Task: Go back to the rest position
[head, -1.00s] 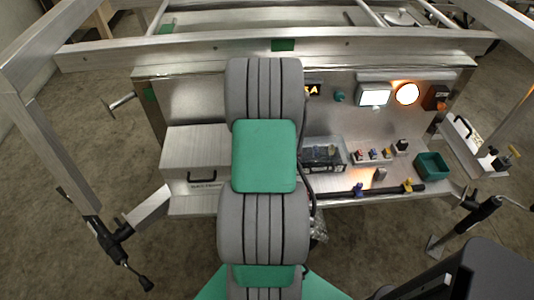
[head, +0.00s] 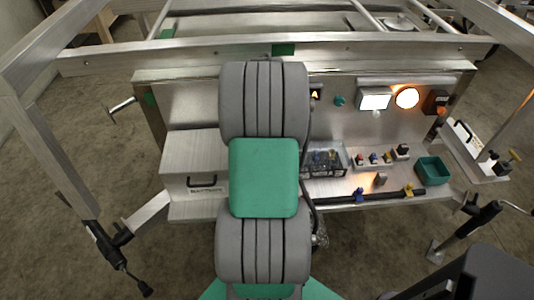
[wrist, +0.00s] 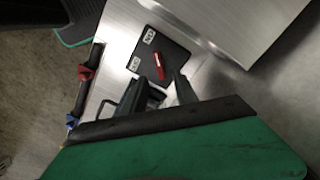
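My gripper (wrist: 160,90) shows in the wrist view with its two dark fingers apart and nothing visible between them. It is above a metal surface, in front of a dark flat plate (wrist: 176,50) with white labels. In the head view my grey and green arm fills the middle and hides the gripper.
The trailer's metal shelf (head: 330,195) carries a clear box of small parts (head: 325,158), a green bin (head: 433,170) and a black bar with blue and yellow clamps (head: 385,195). A metal drawer box (head: 190,160) stands left. A lit lamp (head: 407,97) is on the back panel.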

